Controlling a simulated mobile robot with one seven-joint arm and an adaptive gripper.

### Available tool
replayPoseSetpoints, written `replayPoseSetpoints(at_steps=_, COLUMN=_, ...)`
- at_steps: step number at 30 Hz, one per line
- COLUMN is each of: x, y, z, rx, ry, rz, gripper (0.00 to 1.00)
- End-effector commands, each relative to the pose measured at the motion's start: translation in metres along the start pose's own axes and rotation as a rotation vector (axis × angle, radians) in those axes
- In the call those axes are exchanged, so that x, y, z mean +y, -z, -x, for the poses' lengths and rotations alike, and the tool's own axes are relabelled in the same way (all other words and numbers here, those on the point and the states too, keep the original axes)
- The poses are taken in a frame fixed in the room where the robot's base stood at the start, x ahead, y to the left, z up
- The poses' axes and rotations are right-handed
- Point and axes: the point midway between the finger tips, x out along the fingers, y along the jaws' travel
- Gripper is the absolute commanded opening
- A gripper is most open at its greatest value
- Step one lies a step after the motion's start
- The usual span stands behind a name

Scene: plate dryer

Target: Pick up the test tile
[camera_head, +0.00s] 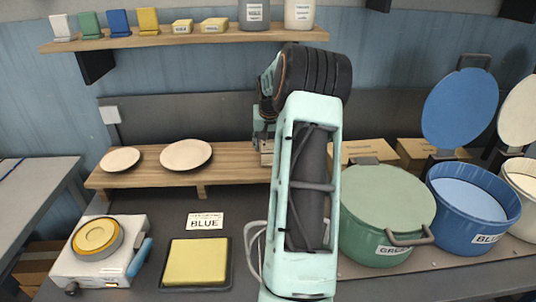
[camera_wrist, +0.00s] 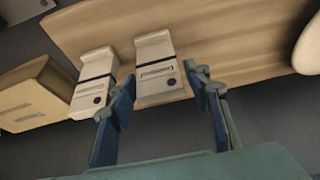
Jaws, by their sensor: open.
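The nearer-to-centre block (camera_wrist: 157,72) lies between the fingertips of my gripper (camera_wrist: 160,86). The other block (camera_wrist: 94,82) is just left of the left finger. My gripper is open, one blue finger on each side of the centre block; I cannot tell if either touches it. In the head view my arm hides most of this, with only a pale sliver (camera_head: 266,158) showing.
Two plates (camera_head: 186,154) sit on the low wooden shelf (camera_head: 150,179). A cardboard box (camera_wrist: 38,95) is left in the wrist view. A green lidded pot (camera_head: 385,225), a blue pot (camera_head: 472,210), a yellow pad in a tray (camera_head: 196,262) and a white burner-like device (camera_head: 80,268) stand around.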

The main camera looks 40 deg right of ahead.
Motion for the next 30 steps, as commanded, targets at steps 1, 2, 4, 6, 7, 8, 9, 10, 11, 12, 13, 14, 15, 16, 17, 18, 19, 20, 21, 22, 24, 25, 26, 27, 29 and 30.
replayPoseSetpoints(at_steps=1, x=0.000, y=0.000, z=-0.002, rx=-0.001, ry=0.001, rz=0.000, gripper=0.45)
replayPoseSetpoints(at_steps=2, x=0.000, y=0.000, z=-0.004, rx=-0.001, ry=0.001, rz=0.000, gripper=0.45)
replayPoseSetpoints(at_steps=4, x=0.000, y=0.001, z=-0.011, rx=-0.002, ry=0.000, rz=0.000, gripper=0.45)
replayPoseSetpoints(at_steps=6, x=0.000, y=0.002, z=-0.020, rx=-0.002, ry=0.001, rz=-0.001, gripper=0.45)
replayPoseSetpoints(at_steps=7, x=0.000, y=0.002, z=-0.023, rx=-0.002, ry=0.001, rz=0.000, gripper=0.45)
replayPoseSetpoints(at_steps=8, x=0.000, y=0.002, z=-0.027, rx=-0.003, ry=0.001, rz=0.001, gripper=0.45)
replayPoseSetpoints(at_steps=9, x=0.000, y=0.003, z=-0.032, rx=-0.003, ry=0.001, rz=0.000, gripper=0.45)
replayPoseSetpoints(at_steps=10, x=0.000, y=0.003, z=-0.036, rx=-0.002, ry=0.002, rz=0.000, gripper=0.45)
replayPoseSetpoints(at_steps=11, x=0.000, y=0.003, z=-0.040, rx=-0.002, ry=0.002, rz=-0.001, gripper=0.45)
replayPoseSetpoints(at_steps=12, x=0.000, y=0.003, z=-0.044, rx=0.000, ry=0.001, rz=0.000, gripper=0.45)
replayPoseSetpoints(at_steps=13, x=0.000, y=0.003, z=-0.046, rx=0.000, ry=0.001, rz=0.000, gripper=0.45)
replayPoseSetpoints(at_steps=14, x=0.000, y=0.003, z=-0.048, rx=0.000, ry=0.001, rz=0.001, gripper=0.45)
replayPoseSetpoints(at_steps=15, x=0.000, y=0.003, z=-0.050, rx=-0.001, ry=0.001, rz=0.001, gripper=0.45)
replayPoseSetpoints(at_steps=16, x=0.000, y=0.003, z=-0.051, rx=-0.001, ry=0.001, rz=0.001, gripper=0.45)
replayPoseSetpoints(at_steps=17, x=0.000, y=0.003, z=-0.052, rx=0.000, ry=0.001, rz=0.001, gripper=0.45)
replayPoseSetpoints(at_steps=18, x=0.000, y=0.003, z=-0.052, rx=0.000, ry=0.001, rz=0.001, gripper=0.45)
replayPoseSetpoints(at_steps=19, x=0.000, y=0.003, z=-0.053, rx=0.000, ry=0.000, rz=0.001, gripper=0.45)
replayPoseSetpoints(at_steps=20, x=0.000, y=0.003, z=-0.052, rx=0.000, ry=0.000, rz=0.001, gripper=0.45)
replayPoseSetpoints(at_steps=21, x=0.000, y=0.003, z=-0.052, rx=0.000, ry=0.000, rz=0.001, gripper=0.45)
replayPoseSetpoints(at_steps=22, x=0.000, y=0.003, z=-0.052, rx=0.000, ry=0.000, rz=0.001, gripper=0.45)
replayPoseSetpoints(at_steps=24, x=0.000, y=0.003, z=-0.052, rx=0.000, ry=0.000, rz=0.001, gripper=0.42)
replayPoseSetpoints(at_steps=25, x=0.000, y=0.003, z=-0.052, rx=0.000, ry=0.000, rz=0.001, gripper=0.38)
replayPoseSetpoints(at_steps=26, x=0.000, y=0.003, z=-0.052, rx=0.000, ry=0.000, rz=0.001, gripper=0.35)
replayPoseSetpoints(at_steps=27, x=0.000, y=0.003, z=-0.052, rx=0.000, ry=0.000, rz=0.001, gripper=0.31)
replayPoseSetpoints(at_steps=29, x=0.000, y=0.003, z=-0.052, rx=0.000, ry=0.000, rz=0.000, gripper=0.24)
replayPoseSetpoints(at_steps=30, x=0.000, y=0.003, z=-0.052, rx=0.000, ry=0.000, rz=0.001, gripper=0.20)
